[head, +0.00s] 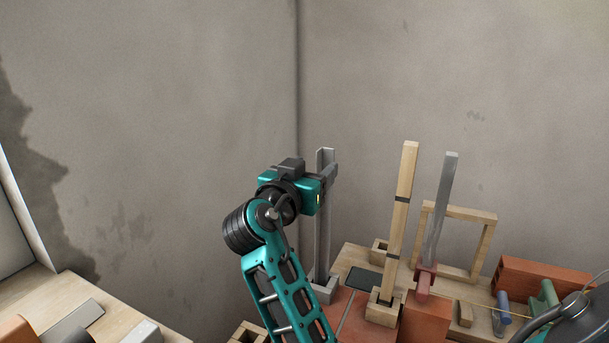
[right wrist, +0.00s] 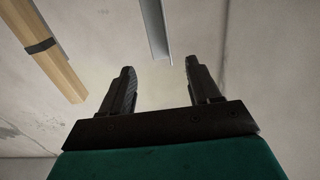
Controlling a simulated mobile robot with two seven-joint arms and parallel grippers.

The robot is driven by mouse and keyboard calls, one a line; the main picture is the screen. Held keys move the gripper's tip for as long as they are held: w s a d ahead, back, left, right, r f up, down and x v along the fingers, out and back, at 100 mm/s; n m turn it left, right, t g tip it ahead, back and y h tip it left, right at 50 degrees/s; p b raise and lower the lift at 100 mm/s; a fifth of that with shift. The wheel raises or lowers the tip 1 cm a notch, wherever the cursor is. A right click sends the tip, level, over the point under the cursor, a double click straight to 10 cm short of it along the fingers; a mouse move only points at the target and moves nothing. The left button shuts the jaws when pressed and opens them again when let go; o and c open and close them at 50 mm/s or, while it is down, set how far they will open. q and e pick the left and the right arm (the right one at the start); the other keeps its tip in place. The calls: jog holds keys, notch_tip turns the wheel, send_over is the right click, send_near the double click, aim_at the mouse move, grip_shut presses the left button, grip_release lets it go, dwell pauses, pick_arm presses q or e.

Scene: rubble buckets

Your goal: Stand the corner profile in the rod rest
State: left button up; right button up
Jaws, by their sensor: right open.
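The corner profile (head: 322,245), a long grey L-shaped metal strip, stands upright near the wall corner. Its foot is in a small grey block (head: 320,288), which looks like the rod rest. My right gripper (head: 331,172) is at the upper part of the profile, with its fingers open. In the right wrist view the profile (right wrist: 155,28) shows ahead of the gap between the two spread fingers (right wrist: 162,78), and no finger visibly touches it. The profile's seating inside the block is hard to make out. My left gripper is not in view.
Right of the profile, a wooden post (head: 404,200) with dark bands stands in a wooden socket (head: 382,311). A grey flat bar (head: 442,205), a wooden frame (head: 487,248) and bricks (head: 540,279) stand further right. A dark flat plate (head: 365,282) lies between. Walls close the back.

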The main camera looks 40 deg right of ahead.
jog(key=p+x, duration=0.1)
jog(key=x, duration=0.8)
grip_shut()
notch_tip(320, 180, up, 7)
jog(key=p, duration=0.4)
send_over(328, 154)
jog(key=w+d, duration=0.2)
jog(key=w, duration=0.1)
jog(key=shift+s+d, duration=0.2)
jog(key=shift+s, duration=0.05)
dwell(0.6)
